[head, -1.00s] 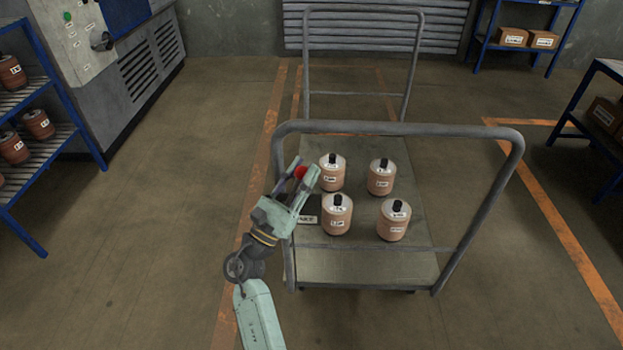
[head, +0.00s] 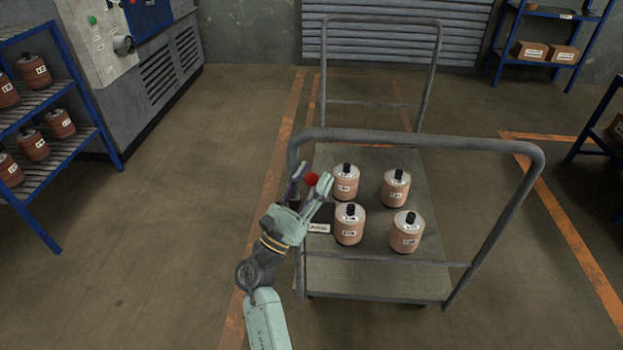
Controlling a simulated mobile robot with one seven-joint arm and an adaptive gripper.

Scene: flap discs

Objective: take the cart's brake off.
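The cart (head: 375,280) is a grey flatbed with a tubular hoop handle at each end. A red ball knob (head: 311,178), which looks like the brake lever's end, shows at the cart's near left side. A dark plate with a white label (head: 319,228) sits below it; the lettering is too small to read. My gripper (head: 313,173) is open at the cart's left edge, by the near handle. Its fingers appear on either side of the knob, with gaps. Contact and depth cannot be told. The lever's shaft is hidden behind the gripper.
Several copper-brown canisters (head: 349,225) stand on the cart deck, close to the right of my gripper. The near handle (head: 420,138) arches beside it. A blue shelf (head: 60,180) and a grey machine (head: 150,70) stand at left. The floor left of the cart is clear.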

